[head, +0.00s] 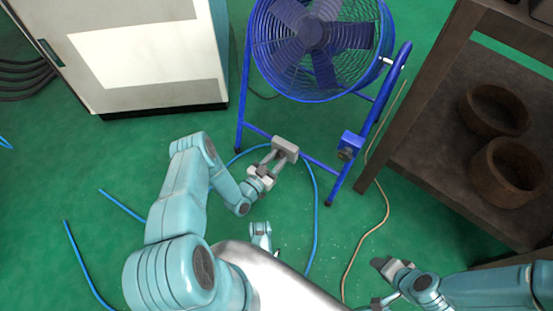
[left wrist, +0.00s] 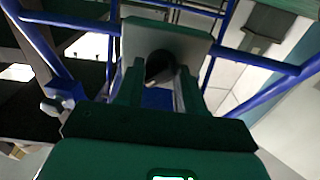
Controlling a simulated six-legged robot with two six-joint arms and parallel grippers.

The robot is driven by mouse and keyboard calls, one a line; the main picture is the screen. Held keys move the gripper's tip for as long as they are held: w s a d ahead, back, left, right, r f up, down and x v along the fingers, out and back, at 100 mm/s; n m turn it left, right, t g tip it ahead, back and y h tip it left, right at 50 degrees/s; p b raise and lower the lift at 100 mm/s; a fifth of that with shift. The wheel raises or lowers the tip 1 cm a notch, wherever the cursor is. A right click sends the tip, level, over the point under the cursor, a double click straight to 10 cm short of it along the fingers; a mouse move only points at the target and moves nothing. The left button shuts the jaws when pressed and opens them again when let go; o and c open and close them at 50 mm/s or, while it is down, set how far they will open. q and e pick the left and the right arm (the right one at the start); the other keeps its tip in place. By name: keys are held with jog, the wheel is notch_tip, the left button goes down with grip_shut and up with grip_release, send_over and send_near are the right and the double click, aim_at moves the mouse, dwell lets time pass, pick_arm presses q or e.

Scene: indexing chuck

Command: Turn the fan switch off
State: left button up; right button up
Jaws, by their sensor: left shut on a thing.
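The blue fan (head: 312,35) stands on a blue tubular frame at the top middle of the head view. A small blue box (head: 350,145) with a dark face sits on its right leg and looks like a switch box. It also shows at the left in the left wrist view (left wrist: 65,93), with a pale knob. My left gripper (head: 275,162) is in front of the frame's low crossbar, apart from the blue box. It is shut on a grey block (head: 286,148). In the left wrist view a dark round part shows between the fingers (left wrist: 160,90). My right gripper (head: 385,268) is at lower right, its jaws unclear.
A pale cabinet (head: 145,55) stands at upper left. A dark shelf (head: 420,105) with brown round pots (head: 508,172) stands at right. Blue hoses (head: 316,220) and a tan cable (head: 370,232) lie on the green floor. Open floor lies left of the fan.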

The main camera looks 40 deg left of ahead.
pick_arm(q)
jog(key=n, duration=0.4)
jog(key=n+y, duration=0.1)
jog(key=n, duration=0.4)
jog(key=shift+s+a+f+t, duration=0.1)
jog(key=shift+a+f+t, duration=0.1)
jog(key=shift+t, duration=0.1)
jog(key=shift+n, duration=0.5)
jog(key=o, duration=1)
jog(key=shift+d, duration=0.1)
